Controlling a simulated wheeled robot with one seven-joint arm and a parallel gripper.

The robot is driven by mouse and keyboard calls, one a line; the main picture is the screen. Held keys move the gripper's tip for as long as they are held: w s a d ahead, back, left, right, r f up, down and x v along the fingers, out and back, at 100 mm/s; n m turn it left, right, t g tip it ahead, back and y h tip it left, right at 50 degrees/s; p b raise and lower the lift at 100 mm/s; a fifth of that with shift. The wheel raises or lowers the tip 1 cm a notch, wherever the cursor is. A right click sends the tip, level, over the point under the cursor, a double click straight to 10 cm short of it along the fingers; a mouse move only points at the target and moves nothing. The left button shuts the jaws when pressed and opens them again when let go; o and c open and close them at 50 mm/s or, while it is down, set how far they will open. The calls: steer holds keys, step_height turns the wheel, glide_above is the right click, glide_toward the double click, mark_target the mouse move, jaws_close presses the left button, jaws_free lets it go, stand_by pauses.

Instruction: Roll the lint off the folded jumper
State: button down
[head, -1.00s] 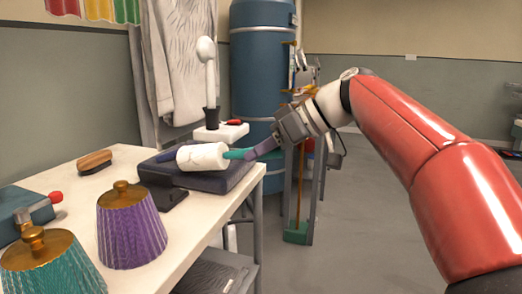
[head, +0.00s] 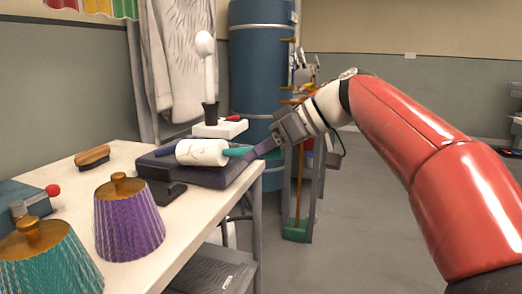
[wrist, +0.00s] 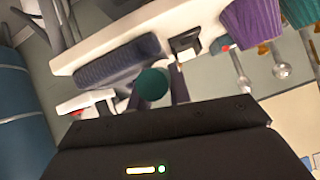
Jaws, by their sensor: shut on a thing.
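The dark blue folded jumper (head: 215,178) lies on the white table, near its right edge. It also shows in the wrist view (wrist: 115,62). A lint roller (head: 203,152) with a white cylinder and teal handle lies over the jumper's top; whether it touches the cloth is hard to tell. Small dark specks show on the white cylinder. My gripper (head: 261,147) is shut on the teal handle, at the right of the jumper. In the wrist view the handle's round teal end (wrist: 152,83) sits between my fingers, and the cylinder is hidden. Lint on the jumper is too small to make out.
A black stand (head: 165,192) is in front of the jumper. Purple (head: 128,222) and teal (head: 45,262) pleated shades stand nearer, and a wooden brush (head: 92,156) lies left. A white-based steamer (head: 218,129) is behind the jumper. The table's right edge is close.

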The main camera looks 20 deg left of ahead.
steer(key=shift+f+b, duration=0.45)
steer(key=shift+f, duration=0.2)
steer(key=shift+w, duration=0.1)
stand_by(0.4)
